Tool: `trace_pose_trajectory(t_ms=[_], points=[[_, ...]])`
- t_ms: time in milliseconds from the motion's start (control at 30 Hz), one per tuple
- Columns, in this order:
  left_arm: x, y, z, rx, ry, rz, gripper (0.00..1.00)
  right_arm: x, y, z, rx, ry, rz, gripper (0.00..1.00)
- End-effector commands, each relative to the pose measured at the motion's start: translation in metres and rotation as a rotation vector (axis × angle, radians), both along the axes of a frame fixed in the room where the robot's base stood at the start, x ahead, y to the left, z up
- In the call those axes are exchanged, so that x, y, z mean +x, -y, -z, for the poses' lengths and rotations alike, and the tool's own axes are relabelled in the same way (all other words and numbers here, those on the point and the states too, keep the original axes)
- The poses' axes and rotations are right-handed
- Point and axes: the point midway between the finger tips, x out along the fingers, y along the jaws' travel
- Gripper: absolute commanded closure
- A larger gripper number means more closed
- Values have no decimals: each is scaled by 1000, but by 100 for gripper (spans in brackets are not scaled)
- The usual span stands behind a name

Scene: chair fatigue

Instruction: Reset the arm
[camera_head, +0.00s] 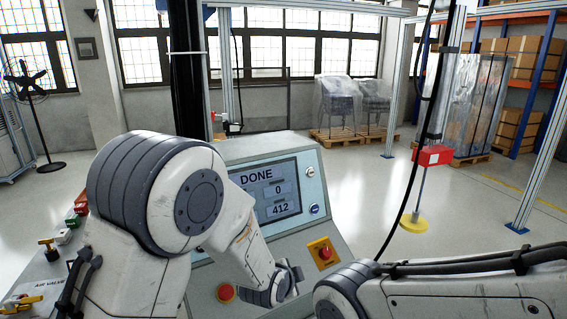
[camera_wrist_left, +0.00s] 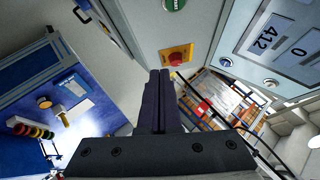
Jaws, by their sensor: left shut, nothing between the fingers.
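My left arm (camera_head: 160,200) reaches in from the left across the front of the grey control console (camera_head: 310,205). Its far end is low by the console's sloped panel, and the fingers cannot be made out there. In the left wrist view my left gripper (camera_wrist_left: 159,76) is shut and empty, its dark fingers pressed together. My right arm (camera_head: 450,292) lies along the bottom right; its gripper is out of view. The console screen (camera_head: 268,190) reads "DONE", "0" and "412". A red button on a yellow plate (camera_head: 323,252) also shows in the left wrist view (camera_wrist_left: 176,59).
Another red button (camera_head: 225,293) sits low on the console. An air valve panel (camera_head: 40,285) with a yellow handle is at the left. A fan (camera_head: 36,105), wrapped chairs on pallets (camera_head: 345,100) and orange shelving (camera_head: 530,80) stand behind.

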Motion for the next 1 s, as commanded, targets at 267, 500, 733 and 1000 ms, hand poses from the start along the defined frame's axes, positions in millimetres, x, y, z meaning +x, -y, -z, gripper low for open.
trace_pose_trajectory(t_ms=[267, 500, 733, 1000], points=[[-167, -11, -45, -137, -556, -272, 100, 0, 0, 0, 0, 0, 0, 21], [-281, -58, -65, -85, -842, -544, 100, 0, 0, 0, 0, 0, 0, 21], [-312, -76, -70, -50, -909, -637, 100, 0, 0, 0, 0, 0, 0, 21], [-311, -76, -70, -50, -909, -637, 100, 0, 0, 0, 0, 0, 0, 21]])
